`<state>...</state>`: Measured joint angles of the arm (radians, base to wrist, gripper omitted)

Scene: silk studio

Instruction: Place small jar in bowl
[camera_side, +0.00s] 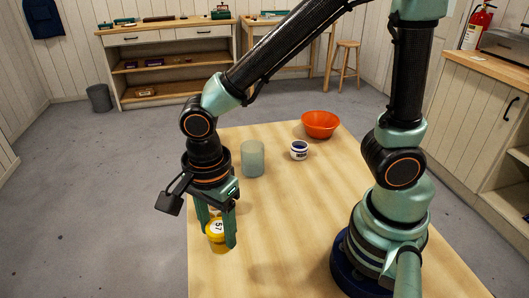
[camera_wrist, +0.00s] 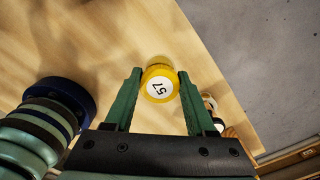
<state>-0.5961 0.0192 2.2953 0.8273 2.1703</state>
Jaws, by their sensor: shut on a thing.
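A small yellow jar (camera_side: 218,240) with a round white label reading 57 is between the green fingers of my gripper (camera_side: 222,238), at the near left edge of the table. In the wrist view the same jar (camera_wrist: 160,84) sits between the fingertips of my gripper (camera_wrist: 157,85), which is shut on it. Whether the jar is off the table is hard to tell. The orange bowl (camera_side: 320,124) stands at the far end of the table, well away from my gripper. Its inside looks empty.
A frosted grey-green cup (camera_side: 252,158) and a small white jar with a dark blue top (camera_side: 299,151) stand between my gripper and the bowl. Small, partly hidden objects (camera_wrist: 209,102) lie beside the right finger in the wrist view. The middle of the table (camera_side: 290,210) is clear.

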